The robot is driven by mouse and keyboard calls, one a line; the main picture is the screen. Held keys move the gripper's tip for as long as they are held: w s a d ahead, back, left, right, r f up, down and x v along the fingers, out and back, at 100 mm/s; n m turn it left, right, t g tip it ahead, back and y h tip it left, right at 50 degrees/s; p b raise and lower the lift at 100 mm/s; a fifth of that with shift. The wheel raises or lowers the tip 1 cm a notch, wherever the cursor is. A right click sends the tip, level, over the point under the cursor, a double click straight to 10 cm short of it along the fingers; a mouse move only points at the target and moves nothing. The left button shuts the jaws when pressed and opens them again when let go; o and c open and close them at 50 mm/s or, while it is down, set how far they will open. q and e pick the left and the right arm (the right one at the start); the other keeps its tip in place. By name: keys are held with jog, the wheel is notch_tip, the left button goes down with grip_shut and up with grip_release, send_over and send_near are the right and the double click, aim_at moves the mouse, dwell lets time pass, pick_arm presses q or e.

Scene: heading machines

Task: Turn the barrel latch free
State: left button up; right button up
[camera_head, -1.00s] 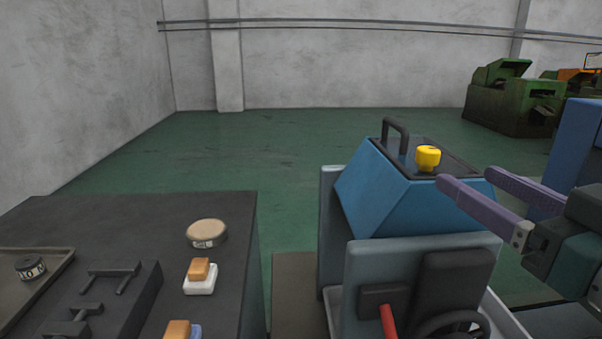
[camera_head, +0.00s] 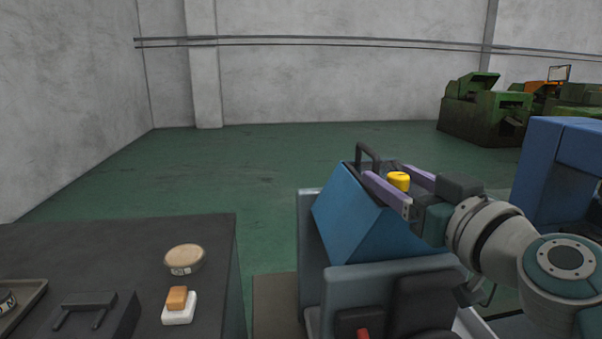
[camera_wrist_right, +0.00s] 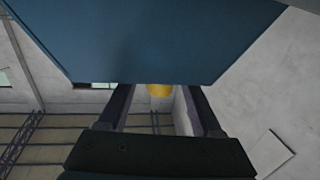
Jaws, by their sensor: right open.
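The yellow knob (camera_head: 398,181), which I take to be the barrel latch, stands on the top of the blue slanted housing (camera_head: 350,215). My right gripper (camera_head: 391,172) is open, with one purple finger on each side of the knob. In the right wrist view the yellow knob (camera_wrist_right: 160,90) shows between the two dark fingers, with a gap on both sides and its upper part hidden by a blue surface. I cannot tell whether a finger touches it. My left gripper is not in view.
A black handle (camera_head: 369,153) rises from the housing just behind the fingers. A grey panel (camera_head: 345,283) stands in front of the housing. At left a dark bench (camera_head: 110,240) holds a round tan-topped item (camera_head: 185,257) and an orange-and-white block (camera_head: 179,305). Green machines (camera_head: 480,115) stand far back.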

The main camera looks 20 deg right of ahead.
grip_shut()
dwell(0.4)
